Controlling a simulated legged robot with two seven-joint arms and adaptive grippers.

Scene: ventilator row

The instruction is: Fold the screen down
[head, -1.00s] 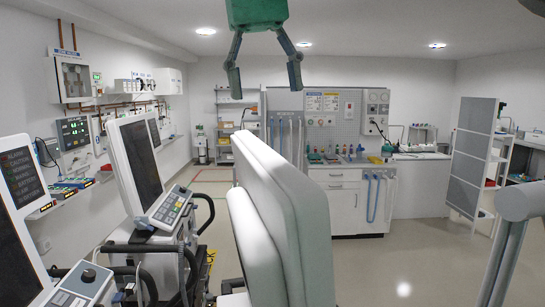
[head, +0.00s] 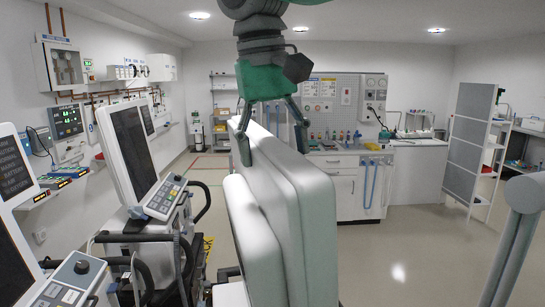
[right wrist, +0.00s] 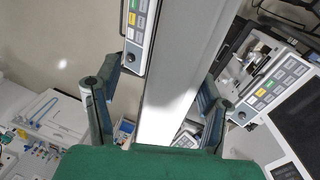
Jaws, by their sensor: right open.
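The screen is taken to be the large white panel (head: 305,215), raised in the middle of the head view and seen from its edge and back. A second, lower white slab (head: 258,240) stands beside it. My right gripper (head: 273,153) is above the panel's top edge, with one finger on each side. In the right wrist view the open fingers of my right gripper (right wrist: 158,78) flank the grey panel edge (right wrist: 180,65). A gap shows on both sides, so it is not clamped. The panel's display face is hidden. My left gripper is not in view.
Another ventilator with a raised dark screen (head: 132,150) and a keypad (head: 167,196) stands close on the left. A grey tubular post (head: 518,215) is at the right edge. A counter (head: 345,188) stands behind. The floor (head: 410,255) on the right is clear.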

